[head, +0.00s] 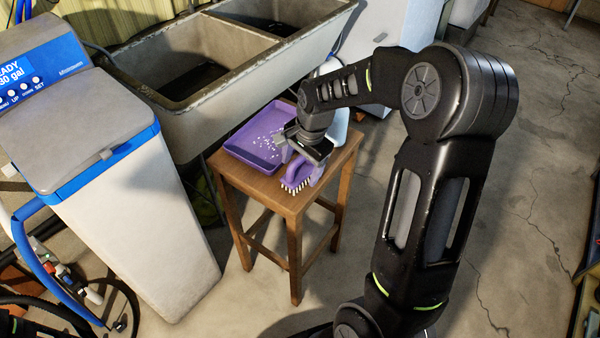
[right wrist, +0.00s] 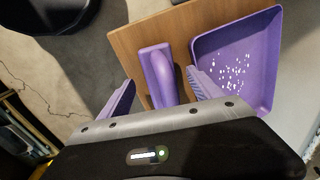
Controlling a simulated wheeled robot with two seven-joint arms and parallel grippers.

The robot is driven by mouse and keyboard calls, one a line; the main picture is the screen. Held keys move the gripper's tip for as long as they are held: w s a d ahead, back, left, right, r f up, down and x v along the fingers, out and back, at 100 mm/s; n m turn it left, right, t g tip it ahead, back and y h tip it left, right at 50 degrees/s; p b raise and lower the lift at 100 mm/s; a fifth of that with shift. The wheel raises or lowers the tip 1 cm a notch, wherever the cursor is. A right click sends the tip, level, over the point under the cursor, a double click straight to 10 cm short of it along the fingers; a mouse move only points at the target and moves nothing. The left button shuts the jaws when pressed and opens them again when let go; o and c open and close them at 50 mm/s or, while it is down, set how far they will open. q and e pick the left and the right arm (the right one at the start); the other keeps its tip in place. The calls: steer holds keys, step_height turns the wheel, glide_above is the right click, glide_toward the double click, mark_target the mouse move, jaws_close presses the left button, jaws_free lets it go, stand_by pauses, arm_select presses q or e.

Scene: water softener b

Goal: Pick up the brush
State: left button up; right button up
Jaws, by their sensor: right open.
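The purple brush (head: 297,174) lies on the small wooden stool (head: 262,189), bristles down, near its front edge. In the right wrist view the brush (right wrist: 158,72) shows its handle between the two open fingers. My right gripper (head: 302,163) reaches down over it, open, with one finger on each side of the brush. The right gripper (right wrist: 162,92) holds nothing, and I cannot tell whether a finger touches the brush. My left gripper is not in view.
A purple dustpan (head: 247,153) with white bits lies beside the brush on the stool. A concrete double sink (head: 215,120) stands behind, and a water softener (head: 130,220) stands to the left. The floor (head: 530,190) at right is clear.

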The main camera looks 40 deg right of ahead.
steer(key=shift+w+f, duration=0.25)
steer(key=shift+f, duration=0.75)
steer(key=shift+c, duration=0.5)
steer(key=c, duration=1.5)
steer(key=shift+o, duration=0.2)
steer(key=shift+r, duration=0.1)
step_height(320, 180, up, 10)
steer(key=shift+f, duration=0.1)
jaws_close()
